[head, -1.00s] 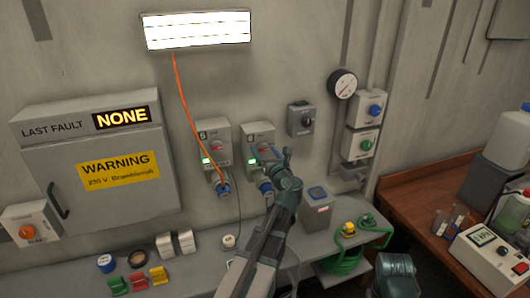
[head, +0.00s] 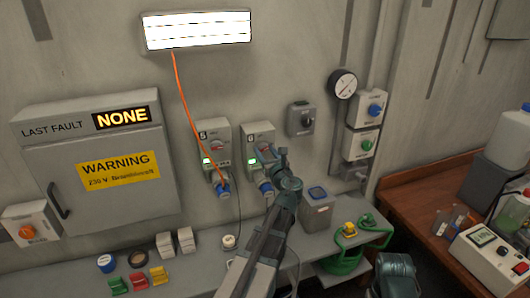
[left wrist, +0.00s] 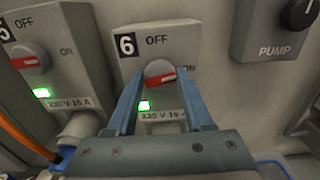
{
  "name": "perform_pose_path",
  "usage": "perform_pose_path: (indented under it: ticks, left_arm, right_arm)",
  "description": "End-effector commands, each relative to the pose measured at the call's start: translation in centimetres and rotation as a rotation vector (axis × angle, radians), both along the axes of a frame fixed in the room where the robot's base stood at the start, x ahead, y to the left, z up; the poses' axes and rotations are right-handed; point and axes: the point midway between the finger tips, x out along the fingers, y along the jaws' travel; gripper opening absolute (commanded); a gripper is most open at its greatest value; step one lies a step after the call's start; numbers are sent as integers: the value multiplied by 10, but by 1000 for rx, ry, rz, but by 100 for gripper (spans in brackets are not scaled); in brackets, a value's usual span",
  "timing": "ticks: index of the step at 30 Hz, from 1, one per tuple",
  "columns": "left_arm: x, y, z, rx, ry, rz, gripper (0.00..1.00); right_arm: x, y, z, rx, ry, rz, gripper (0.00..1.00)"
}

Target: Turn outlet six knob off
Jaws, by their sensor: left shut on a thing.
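The outlet six box (head: 258,136) is on the wall right of outlet five. In the left wrist view its front (left wrist: 186,42) carries a "6" and the words OFF above and ON, largely hidden, to the right. Its round grey knob (left wrist: 158,69) has a red pointer bar (left wrist: 160,79) lying nearly level, toward the ON side. A green lamp (left wrist: 144,106) below it is lit. My left gripper (head: 265,153) is at this outlet; in the left wrist view its two blue fingers (left wrist: 159,80) are shut on the knob, one at each side.
The outlet five box (head: 214,140) sits close on the left, with an orange cable (head: 183,105) plugged in below. The pump switch (head: 301,118) is on the right.

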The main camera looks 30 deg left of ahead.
Motion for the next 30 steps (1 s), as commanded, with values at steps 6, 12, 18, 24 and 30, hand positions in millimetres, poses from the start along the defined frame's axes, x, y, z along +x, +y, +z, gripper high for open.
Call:
perform_pose_path:
  ticks: [6, 12, 18, 24, 30]
  left_arm:
    - [0, 0, 0, -132, -155, 0, 0]
    - [-1, 0, 0, -256, -300, 0, 0]
    - [-1, 0, 0, -379, -444, 0, 0]
    - [-1, 0, 0, -503, -588, 0, 0]
    - [-1, 0, -1, -625, -730, 0, 0]
  right_arm:
    - [0, 0, 0, 0, 0, 0, 50]
    - [0, 0, 0, 0, 0, 0, 50]
    - [0, 0, 0, 0, 0, 0, 50]
    - [0, 0, 0, 0, 0, 0, 50]
    - [0, 0, 0, 0, 0, 0, 50]
